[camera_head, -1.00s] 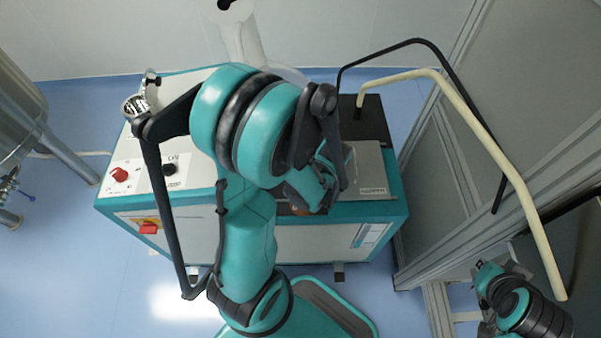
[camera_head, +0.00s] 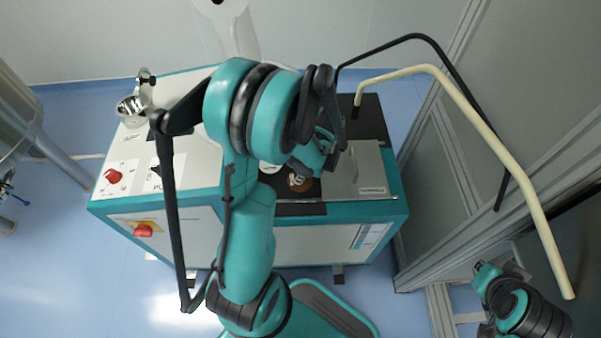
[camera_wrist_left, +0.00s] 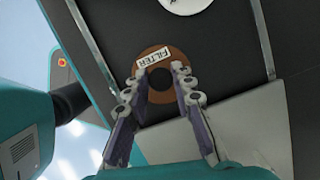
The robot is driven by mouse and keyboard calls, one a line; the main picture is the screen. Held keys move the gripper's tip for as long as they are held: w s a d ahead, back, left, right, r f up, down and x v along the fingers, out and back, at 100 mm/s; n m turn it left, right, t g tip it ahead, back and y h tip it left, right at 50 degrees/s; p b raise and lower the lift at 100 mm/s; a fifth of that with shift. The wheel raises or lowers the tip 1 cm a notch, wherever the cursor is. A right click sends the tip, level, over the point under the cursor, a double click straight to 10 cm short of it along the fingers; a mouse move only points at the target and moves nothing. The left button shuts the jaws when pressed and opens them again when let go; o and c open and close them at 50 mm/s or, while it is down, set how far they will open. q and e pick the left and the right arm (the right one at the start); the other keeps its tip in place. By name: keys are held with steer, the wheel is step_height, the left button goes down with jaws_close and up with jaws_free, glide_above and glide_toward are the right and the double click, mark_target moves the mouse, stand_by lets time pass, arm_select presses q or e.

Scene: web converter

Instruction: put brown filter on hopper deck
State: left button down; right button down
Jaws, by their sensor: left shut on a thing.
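The brown filter (camera_wrist_left: 178,55) is a flat ring with a dark centre and a white FILTER label, in the left wrist view. It also shows in the head view (camera_head: 300,183), over the dark panel (camera_head: 289,209) of the machine top. My left gripper (camera_wrist_left: 160,72) is shut on the filter, one finger at each side. I cannot tell whether the filter touches the panel or is slightly above it. My left arm hides part of the machine top. Which surface is the hopper deck is not clear. My right gripper (camera_head: 480,267) is at the lower right, away from the machine; its fingers are unclear.
A white disc (camera_wrist_left: 184,4) lies on the dark panel. A grey metal plate (camera_head: 358,170) is to its right. A metal hopper cup (camera_head: 133,105) stands at the machine's back left, with a red knob (camera_head: 113,176) in front. Bent black and cream bars rise at right.

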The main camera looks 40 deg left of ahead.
arm_select(q)
steer(key=shift+f, duration=0.15)
steer(key=c, duration=1.3)
jaws_free()
